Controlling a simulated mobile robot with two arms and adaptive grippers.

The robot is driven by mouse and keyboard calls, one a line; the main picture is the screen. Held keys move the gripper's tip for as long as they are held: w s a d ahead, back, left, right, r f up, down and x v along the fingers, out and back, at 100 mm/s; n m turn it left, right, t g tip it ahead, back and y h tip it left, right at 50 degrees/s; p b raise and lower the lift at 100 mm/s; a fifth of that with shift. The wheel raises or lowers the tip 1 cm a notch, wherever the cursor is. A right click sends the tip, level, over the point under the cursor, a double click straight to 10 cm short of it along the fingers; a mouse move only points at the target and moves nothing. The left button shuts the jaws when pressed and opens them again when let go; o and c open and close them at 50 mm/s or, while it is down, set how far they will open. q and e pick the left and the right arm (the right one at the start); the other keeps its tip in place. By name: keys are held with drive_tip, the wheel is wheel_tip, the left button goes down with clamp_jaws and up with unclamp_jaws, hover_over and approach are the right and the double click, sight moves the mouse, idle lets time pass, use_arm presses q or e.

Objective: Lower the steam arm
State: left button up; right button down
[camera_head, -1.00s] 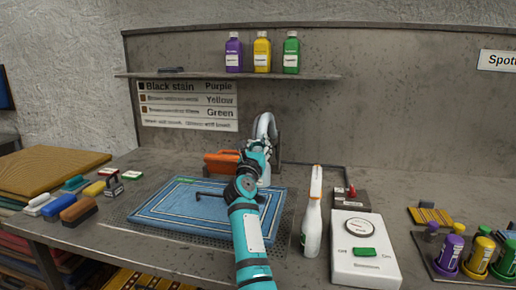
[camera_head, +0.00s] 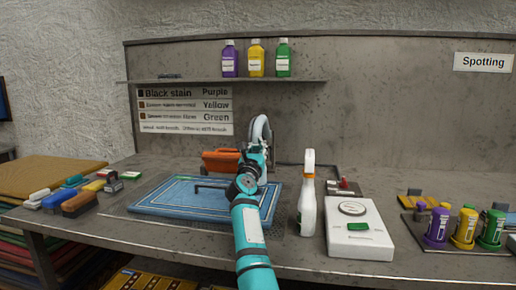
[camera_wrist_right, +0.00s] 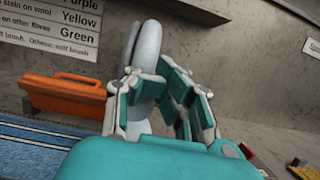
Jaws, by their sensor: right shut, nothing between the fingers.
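The steam arm (camera_head: 262,128) is a grey curved pipe that rises behind the blue rug (camera_head: 165,197) and bends over at the top. An orange block (camera_head: 219,160) sits beside its left side. My right gripper (camera_head: 255,153) is in front of the pipe, below its bend, and hides its lower part. In the right wrist view, the gripper (camera_wrist_right: 148,75) is shut and empty, with the grey pipe (camera_wrist_right: 149,45) close behind its fingertips. I cannot tell whether they touch. The orange block (camera_wrist_right: 65,95) is left of the fingers. My left gripper is out of view.
A white spray bottle (camera_head: 307,200) and a white control box (camera_head: 357,240) with a dial and green switch stand right of my arm. Brushes (camera_head: 80,203) lie at the left. Coloured bottles (camera_head: 464,228) stand at the right; others (camera_head: 256,60) are on the shelf.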

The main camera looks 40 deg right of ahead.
drive_tip(key=f, duration=0.2)
drive_tip(key=w+a+f, duration=0.1)
drive_tip(key=shift+f+n+y, duration=0.15)
drive_tip(key=shift+n+y, duration=0.15)
drive_tip(key=shift+y, duration=0.1)
drive_tip(key=shift+a, duration=0.1)
drive_tip(key=c, duration=1.2)
unclamp_jaws()
drive_tip(key=shift+a, duration=0.15)
drive_tip(key=o, duration=0.3)
drive_tip(key=shift+w+f, duration=0.45)
drive_tip(key=shift+w, duration=0.4)
drive_tip(key=shift+r, duration=0.15)
drive_tip(key=shift+s+r, duration=0.35)
drive_tip(key=shift+s, duration=0.15)
drive_tip(key=v, duration=0.7)
drive_tip(key=f+v, duration=0.1)
drive_tip(key=v, duration=0.3)
drive_tip(key=shift+s+a, duration=0.1)
